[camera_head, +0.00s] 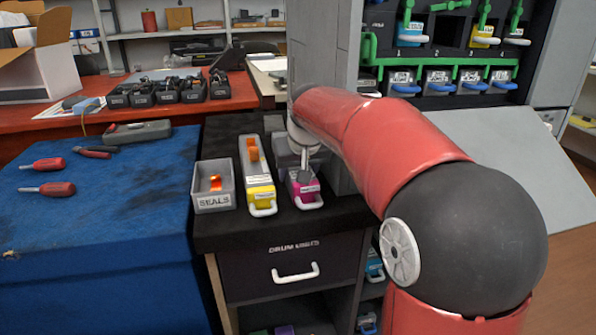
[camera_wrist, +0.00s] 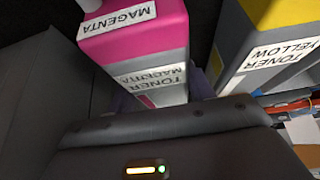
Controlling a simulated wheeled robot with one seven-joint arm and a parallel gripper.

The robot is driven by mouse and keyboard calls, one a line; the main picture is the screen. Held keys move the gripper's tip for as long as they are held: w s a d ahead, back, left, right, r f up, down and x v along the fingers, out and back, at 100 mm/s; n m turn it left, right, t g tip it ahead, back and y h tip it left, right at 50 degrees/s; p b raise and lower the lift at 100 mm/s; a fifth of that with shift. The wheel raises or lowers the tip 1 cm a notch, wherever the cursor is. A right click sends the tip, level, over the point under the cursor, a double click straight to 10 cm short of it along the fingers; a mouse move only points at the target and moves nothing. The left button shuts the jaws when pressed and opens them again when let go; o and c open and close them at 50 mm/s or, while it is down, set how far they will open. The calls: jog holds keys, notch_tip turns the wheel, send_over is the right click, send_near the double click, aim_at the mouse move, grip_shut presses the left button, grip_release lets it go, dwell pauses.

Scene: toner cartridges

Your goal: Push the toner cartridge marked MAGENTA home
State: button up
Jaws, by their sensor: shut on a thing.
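The magenta toner cartridge (camera_head: 304,191) is on the black cabinet top, its white handle toward the front. In the wrist view its label reads MAGENTA on the magenta end (camera_wrist: 160,42). My gripper (camera_head: 305,168) comes down over the cartridge's body and is shut on it; the fingertips are largely hidden. The printer bay (camera_head: 453,33) at the upper right shows a dark empty opening between a blue-marked cartridge (camera_head: 411,32) and a yellow-marked cartridge (camera_head: 486,32).
A yellow toner cartridge (camera_head: 261,190) lies close left of the magenta one. A grey SEALS bin (camera_head: 213,200) stands left of that. Green levers and a green rail (camera_head: 440,64) cross the printer front. An open grey panel (camera_head: 500,150) extends below the bay.

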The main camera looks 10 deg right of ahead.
jog(key=shift+r, duration=0.1)
notch_tip(320, 180, up, 7)
jog(key=p, duration=0.6)
dwell(0.4)
